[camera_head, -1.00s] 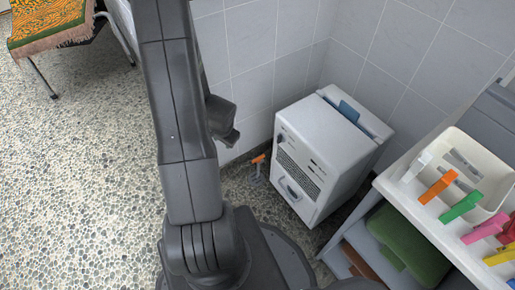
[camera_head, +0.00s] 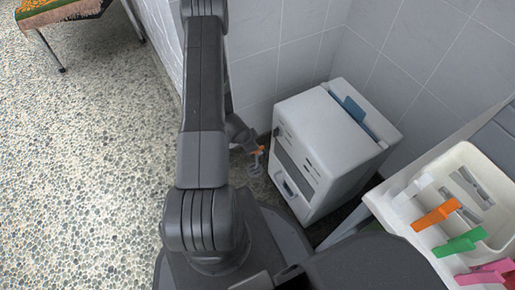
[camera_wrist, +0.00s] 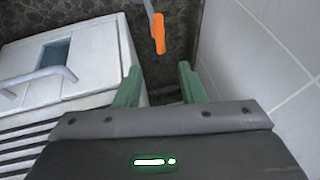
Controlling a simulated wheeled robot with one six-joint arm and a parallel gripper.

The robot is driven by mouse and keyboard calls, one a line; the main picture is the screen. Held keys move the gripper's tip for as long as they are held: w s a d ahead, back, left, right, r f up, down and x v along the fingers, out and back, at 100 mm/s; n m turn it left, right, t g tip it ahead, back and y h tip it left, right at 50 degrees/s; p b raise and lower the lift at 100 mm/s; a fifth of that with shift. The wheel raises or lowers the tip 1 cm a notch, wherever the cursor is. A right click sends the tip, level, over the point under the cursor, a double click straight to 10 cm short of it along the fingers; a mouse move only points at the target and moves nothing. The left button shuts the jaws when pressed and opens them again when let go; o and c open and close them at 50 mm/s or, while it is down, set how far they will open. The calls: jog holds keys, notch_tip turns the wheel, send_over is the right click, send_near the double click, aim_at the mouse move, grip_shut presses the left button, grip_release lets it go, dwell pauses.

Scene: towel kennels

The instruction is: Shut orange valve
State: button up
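The orange valve handle (camera_head: 258,150) is low by the wall, just left of the white machine, on a grey fitting (camera_head: 255,170) near the floor. In the wrist view the orange handle (camera_wrist: 158,33) hangs at top centre from a pale metal stem, lengthwise up and down in the picture. My gripper (camera_wrist: 160,78) has two green fingers spread apart with nothing between them. The handle is beyond the fingertips, in line with the gap, and does not appear to touch them. In the head view my arm mostly hides the gripper.
The white machine (camera_head: 325,150) stands right of the valve, and its panel and metal handle fill the wrist view's left. A tiled wall (camera_wrist: 265,60) is close on the right there. A cream tray (camera_head: 478,160) with coloured clips is at right. Pebbled floor (camera_head: 90,150) is open at left.

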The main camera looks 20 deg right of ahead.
jog(key=b+x, duration=0.2)
jog(key=x, duration=0.8)
jog(key=shift+r, duration=0.1)
jog(key=shift+c, duration=0.3)
grip_shut()
